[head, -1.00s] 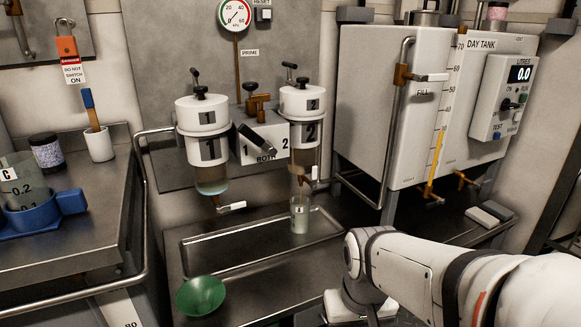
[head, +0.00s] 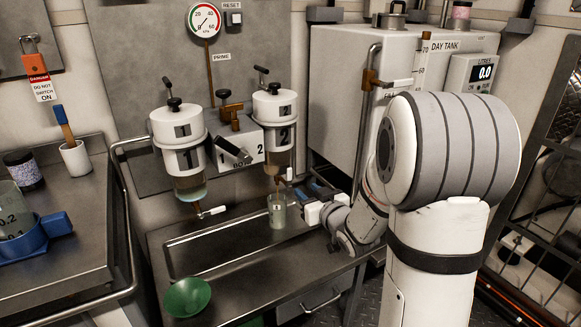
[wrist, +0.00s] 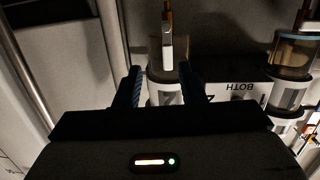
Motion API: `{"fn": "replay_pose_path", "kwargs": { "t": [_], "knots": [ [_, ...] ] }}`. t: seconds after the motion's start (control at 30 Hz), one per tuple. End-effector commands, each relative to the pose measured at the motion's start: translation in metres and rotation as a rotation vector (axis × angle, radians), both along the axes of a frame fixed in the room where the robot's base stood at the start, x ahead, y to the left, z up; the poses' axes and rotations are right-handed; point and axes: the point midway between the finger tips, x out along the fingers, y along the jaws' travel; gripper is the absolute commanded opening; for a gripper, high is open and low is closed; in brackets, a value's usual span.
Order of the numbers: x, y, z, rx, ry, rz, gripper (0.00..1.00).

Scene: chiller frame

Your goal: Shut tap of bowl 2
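Bowl 2 (head: 277,148), a clear filter bowl under a white cap marked 2, hangs on the back panel. Its tap has a brass body and a small white lever (head: 289,174), which stands roughly upright. A clear beaker (head: 277,212) with some liquid stands below it; I cannot tell whether liquid is flowing. My gripper (head: 306,190) is just right of the tap, empty. In the upside-down wrist view its two dark fingers (wrist: 161,75) are spread apart. The white lever (wrist: 167,47) shows in the gap between them, beyond the tips, without clear contact.
Bowl 1 (head: 188,182) hangs to the left, its tap lever (head: 212,212) lying sideways. The changeover lever (head: 232,150) sits between the bowls. The day tank (head: 335,105) is close behind my arm. A green funnel (head: 187,297) lies on the bench in front. The tray's middle is clear.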

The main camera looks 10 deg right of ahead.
Motion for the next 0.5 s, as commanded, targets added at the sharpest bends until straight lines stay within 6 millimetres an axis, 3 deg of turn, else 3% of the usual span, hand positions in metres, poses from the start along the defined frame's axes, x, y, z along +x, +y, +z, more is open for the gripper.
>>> {"fn": "replay_pose_path", "kwargs": {
  "t": [0.27,0.5],
  "knots": [
    [0.008,0.007,0.014,0.056,-0.109,0.069,0.36],
    [0.042,0.019,0.013,0.057,-0.109,0.071,0.36]
  ]
}}
